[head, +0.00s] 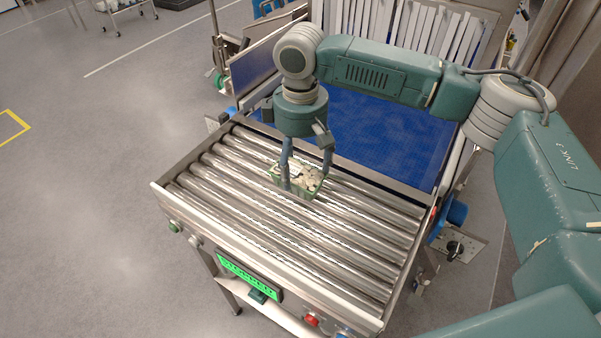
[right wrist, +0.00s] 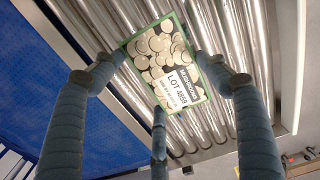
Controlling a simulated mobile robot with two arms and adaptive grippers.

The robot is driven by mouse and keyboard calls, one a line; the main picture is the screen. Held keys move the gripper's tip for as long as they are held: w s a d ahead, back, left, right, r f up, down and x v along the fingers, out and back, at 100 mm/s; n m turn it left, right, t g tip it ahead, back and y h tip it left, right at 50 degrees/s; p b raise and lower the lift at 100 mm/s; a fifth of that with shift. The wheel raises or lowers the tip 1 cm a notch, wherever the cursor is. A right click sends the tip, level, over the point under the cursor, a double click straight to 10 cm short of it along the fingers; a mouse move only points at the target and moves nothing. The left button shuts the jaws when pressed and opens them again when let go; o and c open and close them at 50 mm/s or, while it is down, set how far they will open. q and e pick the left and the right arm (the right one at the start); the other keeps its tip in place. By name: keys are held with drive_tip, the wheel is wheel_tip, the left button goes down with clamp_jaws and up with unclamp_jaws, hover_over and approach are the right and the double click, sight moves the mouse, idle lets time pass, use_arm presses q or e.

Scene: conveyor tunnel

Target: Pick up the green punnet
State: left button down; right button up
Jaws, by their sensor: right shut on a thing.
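The green punnet (head: 312,180) is a small green-rimmed tray of pale mushrooms, over the metal roller conveyor near its middle. I cannot tell whether the punnet touches the rollers. My left gripper is not in view.
The roller conveyor (head: 240,205) has bare rollers on both sides of the punnet. A blue belt (head: 385,130) lies behind it, leading to a white strip curtain (head: 410,28). A green display (head: 248,273) and buttons sit on the front rail. Grey floor is open at left.

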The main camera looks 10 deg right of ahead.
sight(301, 169)
wheel_tip(301, 169, up, 18)
drive_tip(key=b, duration=0.3)
drive_tip(key=shift+f, duration=0.15)
